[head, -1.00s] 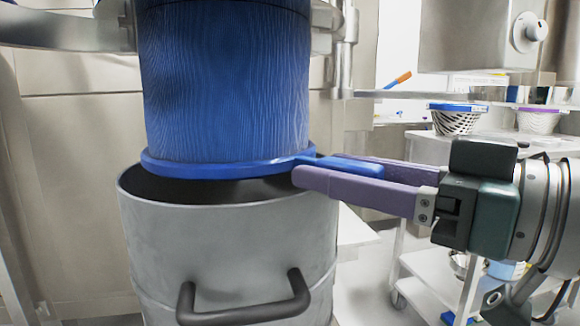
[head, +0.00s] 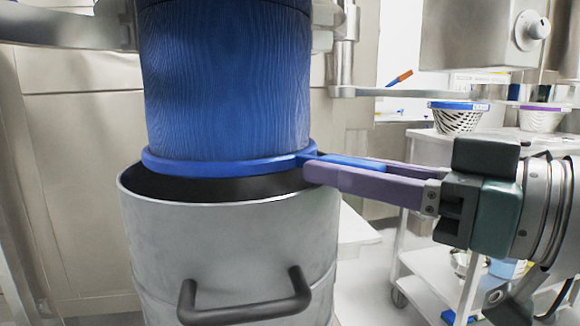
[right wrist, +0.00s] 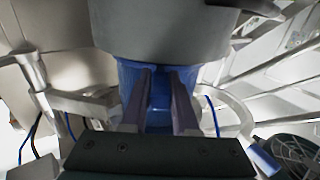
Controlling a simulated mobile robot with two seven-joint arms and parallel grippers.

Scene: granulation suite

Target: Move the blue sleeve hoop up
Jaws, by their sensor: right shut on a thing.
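The blue sleeve (head: 225,85) hangs down above a grey metal drum (head: 230,235). The blue hoop (head: 225,165) rings the sleeve's lower end, with a flat tab pointing right. The hoop sits just above the drum's open mouth, apart from the rim as far as I can see. My right gripper (head: 312,167) is shut on the hoop's tab, its purple fingers on both sides. In the right wrist view the fingers (right wrist: 160,90) flank the blue tab (right wrist: 160,88), and part of the hoop is hidden. My left gripper is not in view.
The drum has a dark handle (head: 243,300) in front. A metal ring arm (head: 65,27) and a post (head: 343,50) flank the sleeve's top. A white cart (head: 440,147) with baskets (head: 458,118) stands at right behind my right arm.

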